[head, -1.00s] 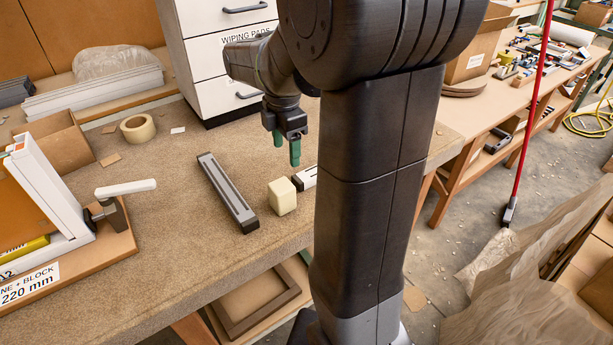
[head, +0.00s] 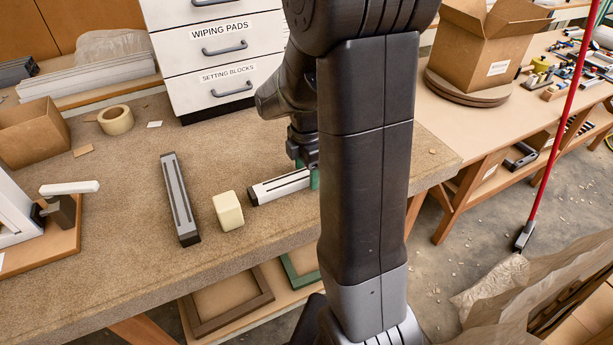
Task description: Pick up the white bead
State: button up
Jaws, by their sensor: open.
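The white bead looks to be the short white bar (head: 279,187) with a dark slot and dark ends, lying flat on the brown bench. My gripper (head: 307,174) points down at its right end with green fingertips, open. One green finger shows beside that end; the other is mostly hidden. My own arm column hides part of the gripper, so I cannot tell whether the fingers touch or straddle the bar.
A grey slotted bar (head: 180,199) and a cream block (head: 228,211) lie left of the white bar. A white drawer unit (head: 216,60) stands behind. A white-handled clamp (head: 66,200) is at the left. The bench's front edge (head: 230,262) is close.

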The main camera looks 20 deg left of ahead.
aim_at(307, 173)
jog(key=c, duration=1.2)
jog(key=shift+o, duration=0.2)
notch_tip(307, 173, up, 10)
